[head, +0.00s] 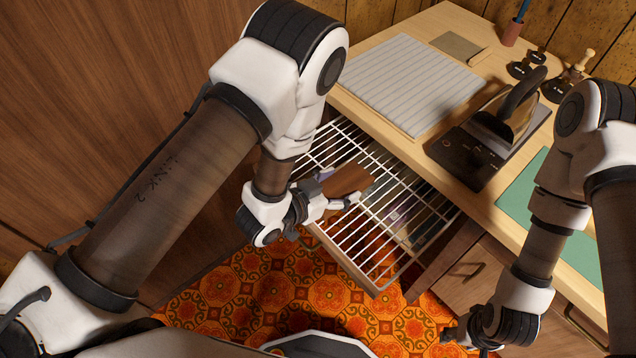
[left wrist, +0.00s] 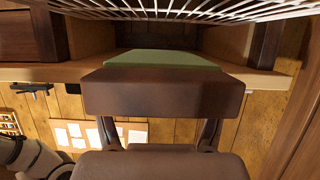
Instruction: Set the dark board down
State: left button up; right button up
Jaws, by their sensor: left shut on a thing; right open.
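The dark board is a brown slab (head: 350,178) held in my left gripper (head: 338,198). In the left wrist view the dark board (left wrist: 165,92) spans the space between the fingers, with a flat green face (left wrist: 165,58) along its far edge. In the head view it appears over the white wire rack (head: 375,215) of a pulled-out drawer. I cannot tell whether it touches the rack. My left gripper is shut on it. My right gripper (head: 462,335) is low at the lower right, open and empty, its fingers partly hidden.
On the desk are a striped pad (head: 410,82), an iron (head: 507,108) on a black stand (head: 465,158), a green mat (head: 535,195), and stamps (head: 575,75) at the back. A wooden drawer (head: 470,262) is beside the rack. The orange patterned carpet (head: 260,295) is clear.

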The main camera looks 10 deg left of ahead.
pick_arm(q)
jog(key=w+a+b, duration=0.1)
jog(key=b, duration=0.3)
jog(key=shift+f+b, duration=0.35)
jog(key=shift+w+a+r, duration=0.2)
jog(key=shift+w+a, duration=0.05)
jog(key=shift+a, duration=0.05)
jog(key=b, duration=0.2)
send_over(317, 170)
jog(key=s, duration=0.2)
jog(key=shift+s+d+f, duration=0.1)
jog(key=shift+d+f, duration=0.15)
jog(key=shift+f, duration=0.1)
notch_tip(317, 170, down, 4)
jog(key=b, duration=0.3)
jog(key=shift+r+b, duration=0.15)
jog(key=shift+b, duration=0.15)
jog(key=shift+r, duration=0.2)
pick_arm(e)
notch_tip(317, 170, down, 12)
jog(key=shift+r, duration=0.2)
pick_arm(q)
jog(key=shift+f, duration=0.65)
jog(key=o, duration=1.2)
pick_arm(e)
jog(key=shift+f, duration=0.3)
pick_arm(q)
jog(key=shift+r, duration=0.15)
